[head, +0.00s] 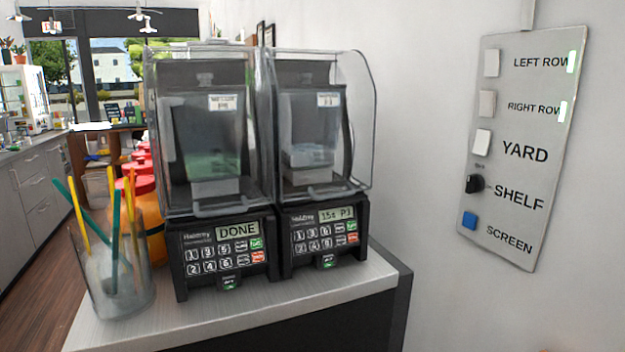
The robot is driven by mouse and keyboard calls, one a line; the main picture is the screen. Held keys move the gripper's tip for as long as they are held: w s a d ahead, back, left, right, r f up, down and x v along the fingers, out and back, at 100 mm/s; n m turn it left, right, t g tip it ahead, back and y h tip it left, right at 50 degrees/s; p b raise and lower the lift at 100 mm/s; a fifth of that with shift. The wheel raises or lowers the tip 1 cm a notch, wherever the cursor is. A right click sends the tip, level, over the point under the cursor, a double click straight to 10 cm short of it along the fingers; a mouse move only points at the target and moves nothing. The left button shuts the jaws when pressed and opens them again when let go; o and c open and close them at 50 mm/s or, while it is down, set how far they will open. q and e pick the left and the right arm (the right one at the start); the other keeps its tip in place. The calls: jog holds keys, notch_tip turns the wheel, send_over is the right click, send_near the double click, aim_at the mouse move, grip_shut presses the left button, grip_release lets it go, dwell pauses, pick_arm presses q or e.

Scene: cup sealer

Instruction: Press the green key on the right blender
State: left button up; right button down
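The right blender (322,215) stands on the counter with a clear hood over its jug. Its display (336,214) seems to read "15s P3". Its keypad has white keys, a small green key (351,227) at the upper right and a red key (352,239) just below that. A separate tab with a green mark (327,262) sits at the bottom front. The left blender (222,240) stands close beside it, its display (238,230) reading "DONE", with its own green key (257,243). Neither of my grippers is in view, and nothing covers the right keypad.
A glass jar (112,285) with yellow and green sticks stands at the counter's left front, near red-topped containers (141,185). A wall panel (520,150) with labelled switches hangs at right. The counter (340,285) is bare in front of the blenders.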

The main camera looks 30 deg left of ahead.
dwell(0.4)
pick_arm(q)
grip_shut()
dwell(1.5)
